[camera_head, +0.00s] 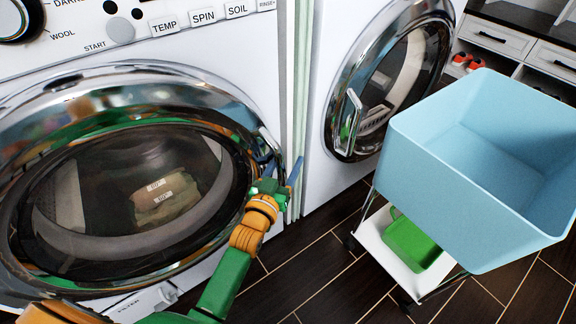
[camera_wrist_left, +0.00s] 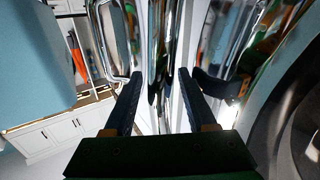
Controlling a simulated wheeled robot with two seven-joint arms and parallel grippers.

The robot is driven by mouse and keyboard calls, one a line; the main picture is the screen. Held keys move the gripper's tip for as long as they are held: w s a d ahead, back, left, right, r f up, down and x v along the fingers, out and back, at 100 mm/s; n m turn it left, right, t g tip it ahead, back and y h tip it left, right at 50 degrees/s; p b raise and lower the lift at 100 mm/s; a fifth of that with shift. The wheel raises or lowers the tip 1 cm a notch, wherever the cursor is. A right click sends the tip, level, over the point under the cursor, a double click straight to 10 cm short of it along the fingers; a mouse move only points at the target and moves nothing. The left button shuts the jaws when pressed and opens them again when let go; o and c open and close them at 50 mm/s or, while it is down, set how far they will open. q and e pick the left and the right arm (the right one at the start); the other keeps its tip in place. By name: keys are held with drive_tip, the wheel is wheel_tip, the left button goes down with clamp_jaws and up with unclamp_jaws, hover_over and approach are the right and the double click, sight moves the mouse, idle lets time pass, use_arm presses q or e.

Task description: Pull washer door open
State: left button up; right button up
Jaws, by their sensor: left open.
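The near washer's round door (camera_head: 150,85) has a chrome rim and dark glass and looks closed. Its chrome handle (camera_head: 268,145) is at the door's right edge, partly hidden by my gripper. My left gripper (camera_head: 281,170) is at this right edge, fingers pointing toward the washer. In the left wrist view, the left gripper (camera_wrist_left: 159,85) is open, its two dark fingers apart. A vertical chrome bar (camera_wrist_left: 160,50), apparently the handle, shows in the gap between them. I cannot tell whether the fingers touch it. My right gripper is not in view.
A second washer with a closed-looking chrome door (camera_head: 345,75) stands to the right. A light blue basket (camera_head: 455,190) sits on a wheeled cart with a green tub (camera_head: 412,245) on its lower shelf (camera_head: 375,240). Dark tiled floor (camera_head: 310,275) is clear in front.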

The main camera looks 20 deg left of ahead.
use_arm(q)
clamp_jaws()
idle(1.4)
